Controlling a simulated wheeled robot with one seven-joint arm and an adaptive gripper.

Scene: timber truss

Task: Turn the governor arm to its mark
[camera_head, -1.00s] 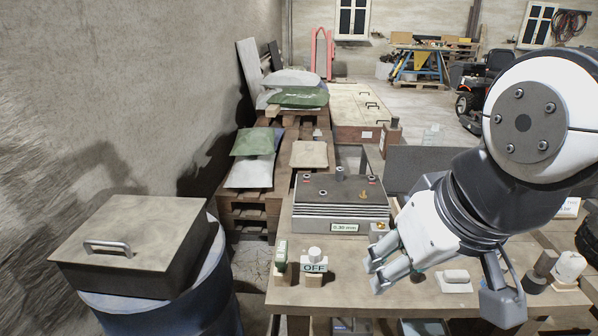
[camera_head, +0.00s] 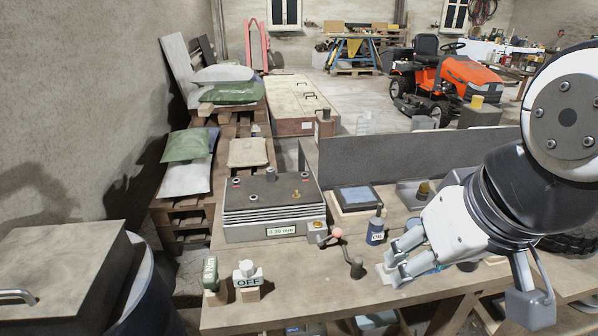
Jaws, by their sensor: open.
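A small crank-like arm with a pinkish ball knob (camera_head: 338,233) stands on the bench just right of the grey ribbed box; I take it to be the governor arm. A dark post (camera_head: 357,267) stands just in front of it. I cannot make out a mark. My gripper (camera_head: 392,266) is open, right of the dark post and apart from the pinkish knob, low over the bench. A pale object shows by its fingertips; whether they touch it is unclear.
The ribbed box (camera_head: 270,205) carries a "0.30 mm" label. An "OFF" block (camera_head: 248,275) and a green-labelled block (camera_head: 211,274) stand at the bench's front left. A dark blue "ON" cylinder (camera_head: 376,230) stands behind my gripper. A grey panel (camera_head: 415,160) rises behind.

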